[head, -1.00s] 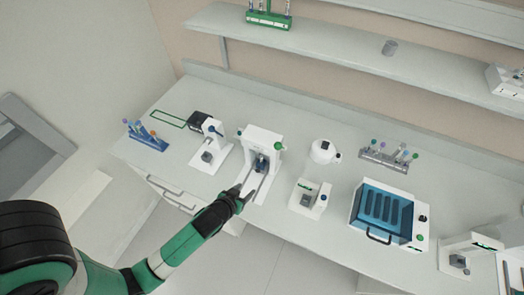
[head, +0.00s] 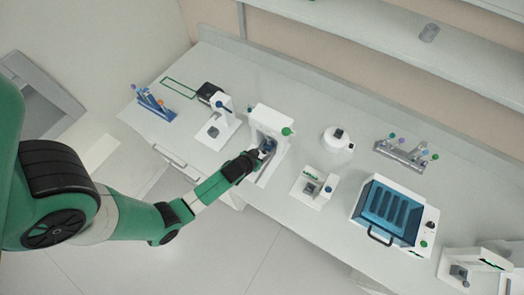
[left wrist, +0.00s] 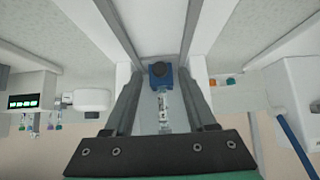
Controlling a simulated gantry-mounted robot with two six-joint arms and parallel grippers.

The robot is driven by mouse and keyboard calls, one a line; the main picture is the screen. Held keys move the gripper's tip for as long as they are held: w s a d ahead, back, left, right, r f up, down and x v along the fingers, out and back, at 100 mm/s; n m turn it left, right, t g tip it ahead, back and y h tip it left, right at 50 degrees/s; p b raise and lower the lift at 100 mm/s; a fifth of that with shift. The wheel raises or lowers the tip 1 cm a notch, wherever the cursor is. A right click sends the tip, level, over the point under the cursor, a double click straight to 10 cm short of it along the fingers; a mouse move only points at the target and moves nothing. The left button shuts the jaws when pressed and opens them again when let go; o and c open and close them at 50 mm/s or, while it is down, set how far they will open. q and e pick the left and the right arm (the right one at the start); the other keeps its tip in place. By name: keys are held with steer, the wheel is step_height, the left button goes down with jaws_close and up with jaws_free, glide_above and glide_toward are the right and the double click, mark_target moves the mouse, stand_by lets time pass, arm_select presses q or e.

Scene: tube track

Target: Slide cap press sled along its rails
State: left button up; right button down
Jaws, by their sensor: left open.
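The cap press (head: 272,118) is a white frame with a green knob at its side, standing on the bench. Its small blue sled (head: 267,146) sits low in the frame's opening, partly hidden by my gripper. In the left wrist view the blue sled (left wrist: 161,80) has a dark round knob and a clear tube beside it, between two grey rails (left wrist: 121,30). My left gripper (head: 257,154) is at the front of the press. In the left wrist view its open fingers (left wrist: 160,77) lie on either side of the sled, with gaps visible.
Left of the press stand another white device (head: 217,124) and a blue tube rack (head: 155,103). To its right are a small white device (head: 313,188), a round white device (head: 337,138), a grey tube rack (head: 400,155) and a blue-lidded box (head: 392,212). Bare bench lies between them.

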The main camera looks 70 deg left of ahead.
arm_select(q)
steer(key=shift+w+a+f, duration=0.3)
steer(key=shift+w+f, duration=0.05)
steer(key=shift+f, duration=0.1)
jaws_close()
stand_by(1.1)
